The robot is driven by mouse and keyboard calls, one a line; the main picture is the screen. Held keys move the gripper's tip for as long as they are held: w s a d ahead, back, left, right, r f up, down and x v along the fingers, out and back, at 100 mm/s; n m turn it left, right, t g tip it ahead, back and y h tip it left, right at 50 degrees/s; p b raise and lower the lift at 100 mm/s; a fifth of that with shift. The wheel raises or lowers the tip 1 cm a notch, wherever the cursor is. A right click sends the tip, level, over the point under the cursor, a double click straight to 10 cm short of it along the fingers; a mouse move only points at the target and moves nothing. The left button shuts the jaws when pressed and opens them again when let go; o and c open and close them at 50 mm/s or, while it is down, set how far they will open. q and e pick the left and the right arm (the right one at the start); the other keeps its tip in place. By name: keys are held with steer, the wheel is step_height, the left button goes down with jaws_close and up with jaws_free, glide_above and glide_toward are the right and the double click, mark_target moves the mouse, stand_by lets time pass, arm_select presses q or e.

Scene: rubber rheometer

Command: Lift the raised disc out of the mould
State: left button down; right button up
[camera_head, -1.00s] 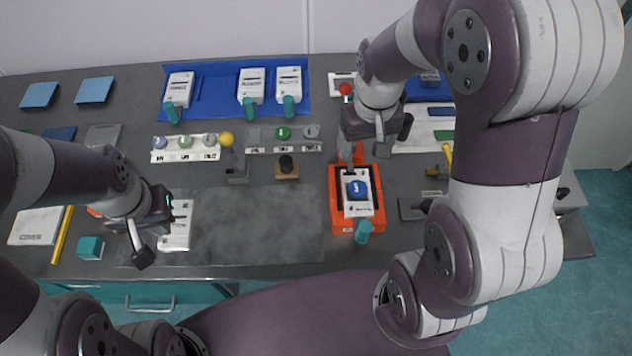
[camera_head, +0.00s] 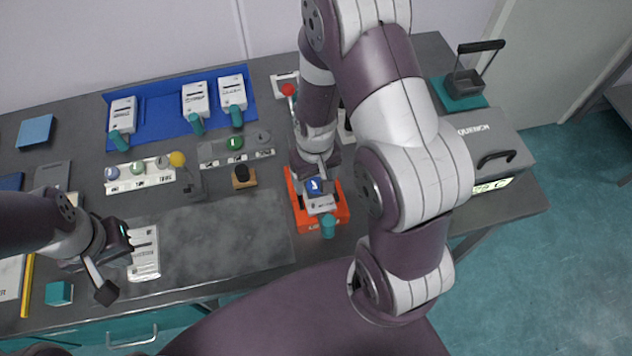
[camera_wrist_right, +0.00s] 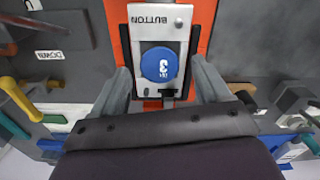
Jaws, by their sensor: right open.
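The blue disc (camera_wrist_right: 160,64), marked with a 3, sits on a white mould plate (camera_wrist_right: 172,18) labelled BUTTON, which lies in an orange-red frame (camera_wrist_right: 205,20). In the head view the disc (camera_head: 315,186) is partly covered by my right gripper, and the orange frame (camera_head: 337,216) shows around the plate. My right gripper (camera_wrist_right: 163,85) is open, its two fingers on either side of the plate and disc, with nothing gripped. How high the fingers are above the plate is hard to tell. My left gripper (camera_head: 112,272) hangs at the left over the bench; its jaw state is unclear.
A red-knobbed lever (camera_head: 289,90) stands behind the frame. A teal handle (camera_head: 328,226) sticks out in front of the plate. A blue tray (camera_head: 160,112) with several white moulds lies back left. A grey mat (camera_head: 220,235) leaves free room left. A QUENCH box (camera_head: 490,150) stands right.

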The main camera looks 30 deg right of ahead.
steer(key=c, duration=1.1)
steer(key=shift+r, duration=0.1)
